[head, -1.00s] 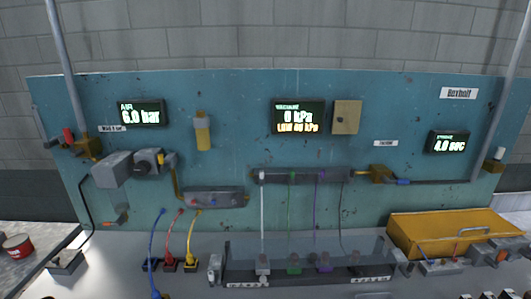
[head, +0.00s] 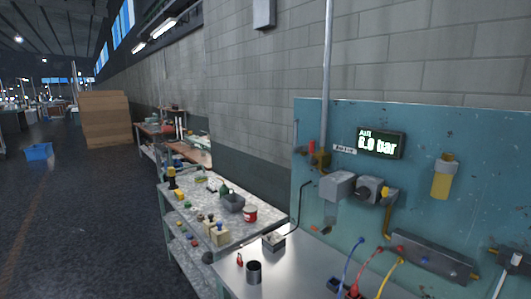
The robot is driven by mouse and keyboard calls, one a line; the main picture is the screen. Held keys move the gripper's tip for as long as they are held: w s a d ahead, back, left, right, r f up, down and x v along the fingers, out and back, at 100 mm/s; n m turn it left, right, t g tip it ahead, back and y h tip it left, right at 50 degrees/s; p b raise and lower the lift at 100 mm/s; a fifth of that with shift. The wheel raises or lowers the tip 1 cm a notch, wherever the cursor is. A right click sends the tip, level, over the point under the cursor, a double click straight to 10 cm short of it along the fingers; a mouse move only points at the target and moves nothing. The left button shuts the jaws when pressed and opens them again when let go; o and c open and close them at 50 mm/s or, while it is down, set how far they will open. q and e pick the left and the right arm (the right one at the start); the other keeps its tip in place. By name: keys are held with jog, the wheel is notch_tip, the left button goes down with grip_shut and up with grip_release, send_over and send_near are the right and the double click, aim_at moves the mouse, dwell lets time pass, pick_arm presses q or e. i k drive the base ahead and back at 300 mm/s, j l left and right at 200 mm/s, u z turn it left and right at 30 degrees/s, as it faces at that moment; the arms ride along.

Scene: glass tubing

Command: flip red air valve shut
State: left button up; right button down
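The red air valve handle (head: 311,146) is small and stands at the left edge of the teal panel (head: 420,130). It sits by a brass valve body (head: 321,161) at the foot of a grey vertical pipe (head: 328,70). The handle looks roughly upright, but it is too small to tell its exact setting. A display (head: 381,144) right of the valve is headed AIR and seems to read 6.0 bar. Neither of my grippers is in view.
A grey box (head: 337,186) and a regulator (head: 371,190) are mounted below the display. A metal cup (head: 254,272) and a red padlock (head: 240,260) stand on the bench's left end. A cluttered side table (head: 195,205) adjoins it. Open floor (head: 80,220) lies left.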

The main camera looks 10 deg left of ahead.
aim_at(312, 162)
jog(key=i+j, duration=0.1)
jog(key=j, duration=0.3)
jog(key=i+j+z, duration=0.1)
jog(key=j, duration=0.35)
jog(key=i+j, duration=0.15)
jog(key=j, duration=0.25)
jog(key=i+j, duration=0.1)
jog(key=j, duration=0.35)
jog(key=z, duration=0.05)
